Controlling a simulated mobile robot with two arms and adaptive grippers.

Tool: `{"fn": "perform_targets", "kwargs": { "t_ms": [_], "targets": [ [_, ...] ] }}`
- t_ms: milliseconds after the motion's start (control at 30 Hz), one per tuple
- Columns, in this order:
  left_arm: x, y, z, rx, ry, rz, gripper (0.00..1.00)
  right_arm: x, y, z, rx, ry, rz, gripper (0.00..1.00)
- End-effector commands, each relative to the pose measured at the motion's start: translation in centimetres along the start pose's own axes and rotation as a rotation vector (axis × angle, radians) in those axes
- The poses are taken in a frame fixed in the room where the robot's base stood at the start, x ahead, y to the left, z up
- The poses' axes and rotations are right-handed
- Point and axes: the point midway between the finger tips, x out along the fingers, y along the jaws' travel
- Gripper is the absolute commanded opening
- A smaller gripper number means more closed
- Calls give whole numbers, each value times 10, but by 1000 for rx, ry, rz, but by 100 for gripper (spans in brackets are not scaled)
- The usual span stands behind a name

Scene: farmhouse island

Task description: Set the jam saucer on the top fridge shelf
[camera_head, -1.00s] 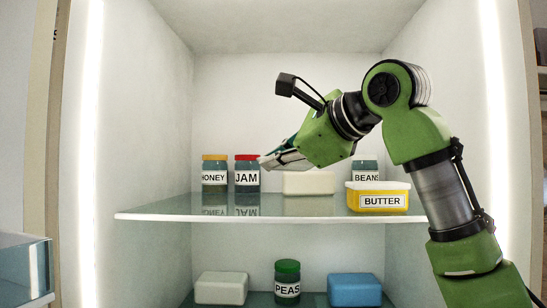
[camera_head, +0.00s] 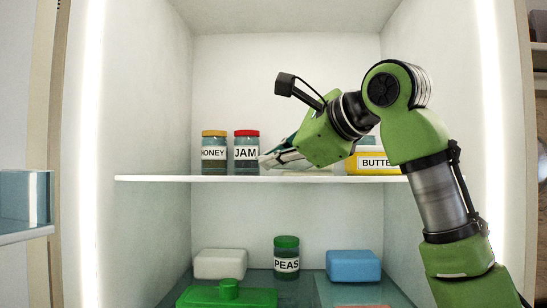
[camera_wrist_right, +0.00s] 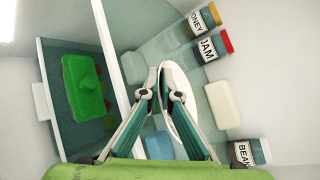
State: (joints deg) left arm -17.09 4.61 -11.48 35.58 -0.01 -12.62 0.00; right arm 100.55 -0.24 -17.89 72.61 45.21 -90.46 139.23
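The white saucer (camera_wrist_right: 184,84) shows in the right wrist view as a pale oval behind my right gripper (camera_wrist_right: 162,68), whose fingertips come together at its rim. In the head view my right gripper (camera_head: 266,160) points left, just above the level of the top fridge shelf (camera_head: 215,179). The saucer is hard to make out there. On the shelf, the jam jar (camera_head: 246,153) with a red lid stands just left of the fingertips. The honey jar (camera_head: 214,153) stands left of it. My left gripper is not in view.
The butter tub (camera_head: 372,163) stands on the shelf's right, partly behind my arm. A white block (camera_wrist_right: 224,105) and the beans jar (camera_wrist_right: 250,153) are also on the shelf. Below are the peas jar (camera_head: 286,260), a blue block (camera_head: 353,266) and a green lidded dish (camera_head: 228,295).

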Motion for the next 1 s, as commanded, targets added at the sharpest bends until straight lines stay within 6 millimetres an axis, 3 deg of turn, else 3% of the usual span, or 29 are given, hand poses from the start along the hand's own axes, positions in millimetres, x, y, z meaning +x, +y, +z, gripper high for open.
{"fn": "perform_targets", "kwargs": {
  "t_ms": [933, 1000],
  "targets": [
    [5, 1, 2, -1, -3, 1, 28, 1, 4, -3, -1, -2, -1, 0],
    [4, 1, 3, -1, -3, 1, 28, 1, 3, -2, -1, -2, -1, 18]
  ]
}}
